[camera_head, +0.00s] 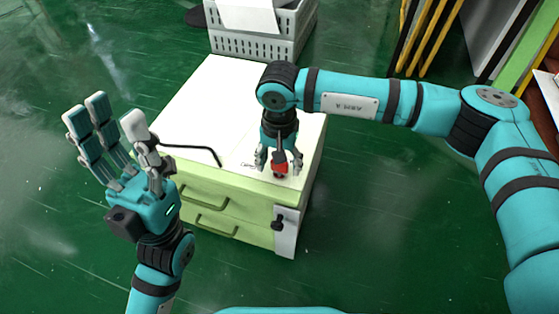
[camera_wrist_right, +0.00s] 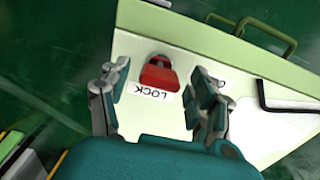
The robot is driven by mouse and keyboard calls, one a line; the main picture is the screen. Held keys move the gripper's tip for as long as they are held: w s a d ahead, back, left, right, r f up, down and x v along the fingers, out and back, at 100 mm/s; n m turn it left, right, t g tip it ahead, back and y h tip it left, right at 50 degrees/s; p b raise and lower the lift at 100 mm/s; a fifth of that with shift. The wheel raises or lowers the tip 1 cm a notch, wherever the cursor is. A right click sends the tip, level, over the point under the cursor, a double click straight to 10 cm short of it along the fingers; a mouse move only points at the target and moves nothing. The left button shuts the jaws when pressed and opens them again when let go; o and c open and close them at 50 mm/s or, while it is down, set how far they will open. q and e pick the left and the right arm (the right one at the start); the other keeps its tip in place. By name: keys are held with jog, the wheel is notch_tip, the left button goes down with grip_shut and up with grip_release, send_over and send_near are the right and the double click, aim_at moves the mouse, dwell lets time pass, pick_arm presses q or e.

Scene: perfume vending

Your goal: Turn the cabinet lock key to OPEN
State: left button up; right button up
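The red lock key (camera_head: 280,169) stands on the white top of the cabinet (camera_head: 205,105), near its front right corner. It also shows in the right wrist view (camera_wrist_right: 159,74), beside a printed LOCK label (camera_wrist_right: 151,91). A second label (camera_wrist_right: 221,84) is partly hidden behind a finger; only its first letter shows. My right gripper (camera_head: 278,160) points down over the key. Its fingers are apart on either side of the key, and I see no clear contact. My left gripper (camera_head: 108,128) is raised left of the cabinet, with its fingers spread and empty.
A bent black rod (camera_head: 195,148) lies on the cabinet top, left of the key. Green drawers with handles (camera_head: 212,201) and a black knob on a white plate (camera_head: 286,232) face the front. A grey crate (camera_head: 262,46) stands behind. The green floor at left is clear.

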notch_tip(320, 180, up, 12)
dwell(0.7)
jog(key=shift+s+f, duration=0.1)
dwell(0.3)
